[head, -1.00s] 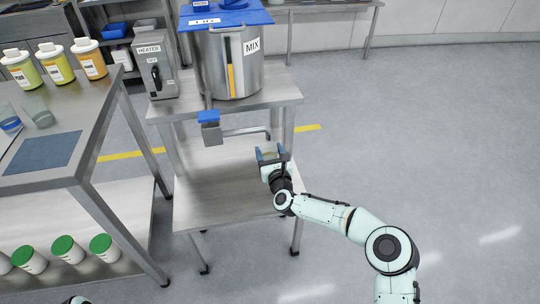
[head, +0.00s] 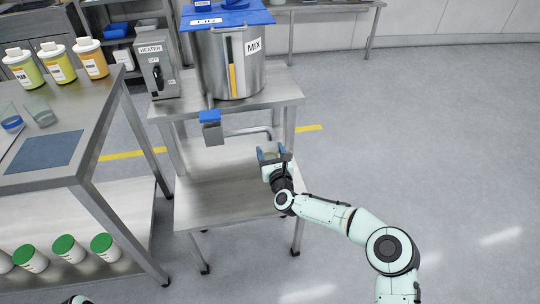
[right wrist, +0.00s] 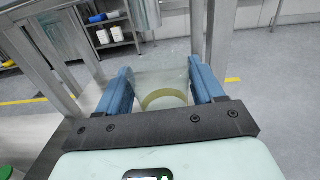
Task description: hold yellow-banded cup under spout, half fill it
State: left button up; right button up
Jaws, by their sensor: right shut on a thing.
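The clear cup with a yellow band (right wrist: 163,98) is between the blue fingers of my right gripper (right wrist: 160,92) in the right wrist view, which is shut on it. In the head view my right gripper (head: 270,154) holds it right of the spout, above the lower shelf of the steel stand; the cup is largely hidden there. The spout with a blue top (head: 210,127) hangs at the front of the steel mix vessel (head: 215,70). The cup is apart from the spout and not under it. My left gripper is not in view.
A heater control box (head: 157,75) stands left of the vessel. The steel stand's lower shelf (head: 215,200) is bare. A steel table (head: 85,120) at left holds bottles, a blue mat (head: 42,152) and two clear cups (head: 40,112). Green-lidded jars (head: 66,250) stand below.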

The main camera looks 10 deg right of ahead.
jog(key=shift+s+f+p, duration=0.15)
jog(key=shift+s+p, duration=1.1)
jog(key=shift+s, duration=1.25)
jog(key=p, duration=0.3)
send_near(272, 157)
jog(key=shift+s+a+f, duration=0.15)
jog(key=shift+s+f, duration=0.15)
jog(key=shift+f, duration=0.1)
